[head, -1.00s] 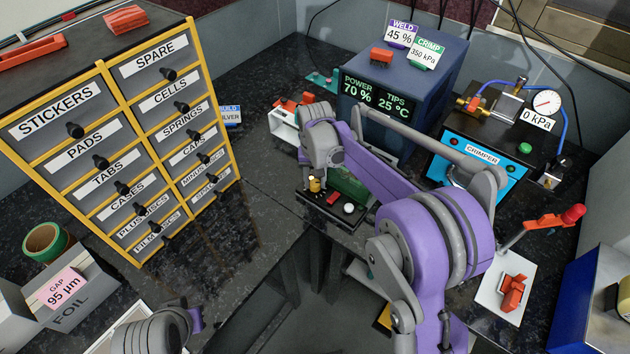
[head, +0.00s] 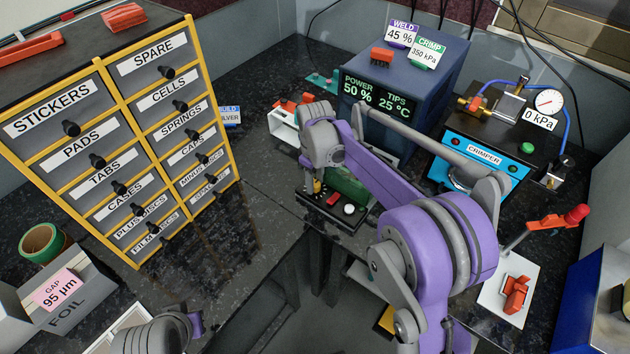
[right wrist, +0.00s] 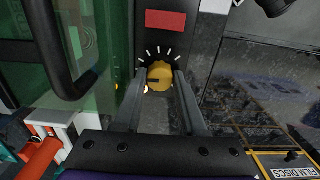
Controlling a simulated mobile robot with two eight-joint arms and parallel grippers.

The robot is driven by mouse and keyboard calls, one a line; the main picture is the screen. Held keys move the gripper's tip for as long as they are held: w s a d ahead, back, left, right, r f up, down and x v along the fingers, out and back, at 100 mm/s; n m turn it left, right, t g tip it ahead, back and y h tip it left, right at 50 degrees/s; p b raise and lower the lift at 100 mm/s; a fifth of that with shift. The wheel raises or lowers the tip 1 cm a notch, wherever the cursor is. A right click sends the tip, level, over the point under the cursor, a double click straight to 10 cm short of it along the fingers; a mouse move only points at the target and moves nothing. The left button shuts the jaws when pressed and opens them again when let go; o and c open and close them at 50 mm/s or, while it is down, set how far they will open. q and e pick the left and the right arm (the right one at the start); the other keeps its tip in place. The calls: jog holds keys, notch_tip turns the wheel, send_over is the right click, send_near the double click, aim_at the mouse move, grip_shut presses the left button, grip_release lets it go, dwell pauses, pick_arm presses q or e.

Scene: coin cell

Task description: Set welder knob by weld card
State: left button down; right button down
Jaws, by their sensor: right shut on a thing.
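The welder knob (right wrist: 160,75) is yellow with a ring of white tick marks. In the right wrist view it sits between the fingertips of my right gripper (right wrist: 159,86), which is shut on it. In the head view the small yellow knob (head: 316,186) shows on the dark welder base, below my right wrist. The weld card (head: 402,34) stands on the blue welder box (head: 435,70) and reads 45 %. The welder display (head: 376,95) reads POWER 50 % and TIPS 25 °C. My left gripper is not visible; only a part of my left arm shows at the bottom.
A green crimp card (head: 427,54) reads 350 kPa. The crimper (head: 482,155) stands to the right, its gauge card at 0 kPa. A labelled drawer cabinet (head: 100,150) stands at left. A green clear shield (right wrist: 75,60) is close left of my right fingers.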

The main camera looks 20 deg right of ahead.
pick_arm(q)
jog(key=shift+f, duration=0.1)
pick_arm(e)
jog(key=shift+n, duration=1.2)
jog(key=shift+c, duration=2.4)
grip_release()
jog(key=shift+r, duration=0.15)
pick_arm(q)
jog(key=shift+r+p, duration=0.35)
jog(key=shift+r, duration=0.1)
pick_arm(e)
notch_tip(320, 180, up, 11)
jog(key=shift+f, duration=0.2)
